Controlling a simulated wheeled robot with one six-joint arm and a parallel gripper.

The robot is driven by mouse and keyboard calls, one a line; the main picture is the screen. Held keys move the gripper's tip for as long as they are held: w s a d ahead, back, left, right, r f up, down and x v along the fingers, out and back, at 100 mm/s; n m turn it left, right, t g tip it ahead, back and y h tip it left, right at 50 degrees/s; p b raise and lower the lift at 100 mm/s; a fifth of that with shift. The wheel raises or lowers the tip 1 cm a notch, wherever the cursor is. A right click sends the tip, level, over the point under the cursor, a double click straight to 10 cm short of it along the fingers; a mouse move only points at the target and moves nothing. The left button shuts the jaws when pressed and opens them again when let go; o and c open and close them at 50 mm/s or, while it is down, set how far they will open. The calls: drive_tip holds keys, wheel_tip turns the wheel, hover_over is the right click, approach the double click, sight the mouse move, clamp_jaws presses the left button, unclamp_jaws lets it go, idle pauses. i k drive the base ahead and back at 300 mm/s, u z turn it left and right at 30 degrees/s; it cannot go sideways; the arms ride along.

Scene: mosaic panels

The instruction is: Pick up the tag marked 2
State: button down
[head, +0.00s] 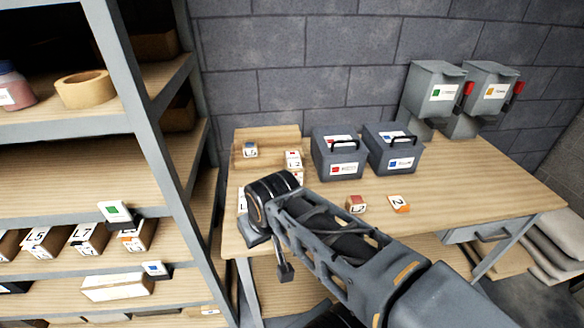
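A white tag marked 2 (399,204) with an orange patch lies on the wooden table, right of a small red-and-white labelled block (356,204). My arm crosses the front of the table from the lower right, and its far end is at the table's left front. A dark piece at that end, perhaps part of my gripper (285,271), hangs by the table's front edge, left of and apart from the tag. The fingers do not show clearly, so I cannot tell their opening. My arm hides part of the tabletop.
Two dark grey handled boxes (338,153) stand behind the tag. Labelled blocks (293,158) sit at a wooden stand (268,137) at the table's back left. Two grey dispensers (437,92) stand at the back right. A shelf rack (140,120) is at left. The table's right side is clear.

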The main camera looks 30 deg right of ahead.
sight(398, 203)
drive_tip(key=z, duration=2.1)
drive_tip(key=k, duration=0.95)
drive_tip(key=z, duration=0.95)
drive_tip(key=i, duration=0.95)
drive_tip(key=u, duration=0.9)
drive_tip(key=i, duration=0.75)
drive_tip(key=u, duration=0.7)
